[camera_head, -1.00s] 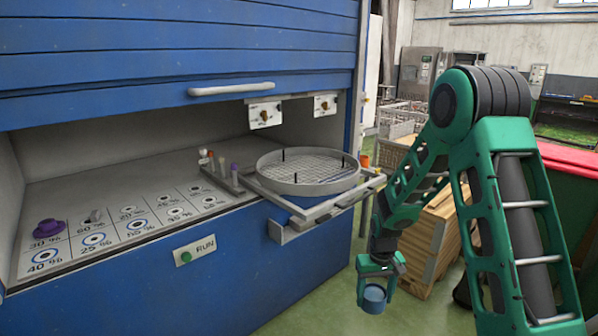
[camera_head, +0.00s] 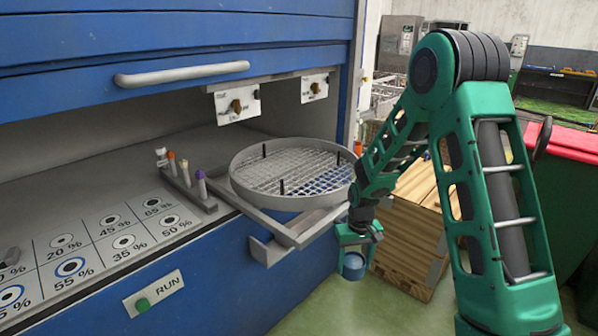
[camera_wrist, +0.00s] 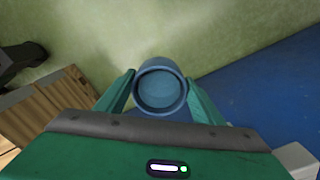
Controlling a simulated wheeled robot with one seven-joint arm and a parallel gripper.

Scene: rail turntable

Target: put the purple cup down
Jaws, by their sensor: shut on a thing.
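My gripper (camera_head: 354,250) is shut on a blue cup (camera_head: 353,270), held in the air in front of the blue cabinet and above the green floor. In the wrist view the cup (camera_wrist: 160,92) is between the two green fingers, its round opening facing the camera, and it looks empty. No purple cup is in view now. The turntable with a round mesh tray (camera_head: 240,192) stands on rails behind and left of my gripper. The printed counter with percent marks (camera_head: 90,225) lies further left.
A small rack (camera_head: 208,206) with several coloured-cap vials stands beside the tray. A RUN button (camera_head: 142,304) is on the cabinet front. A wooden crate (camera_head: 410,235) stands right of my gripper, and a red-topped bin (camera_head: 575,148) at far right.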

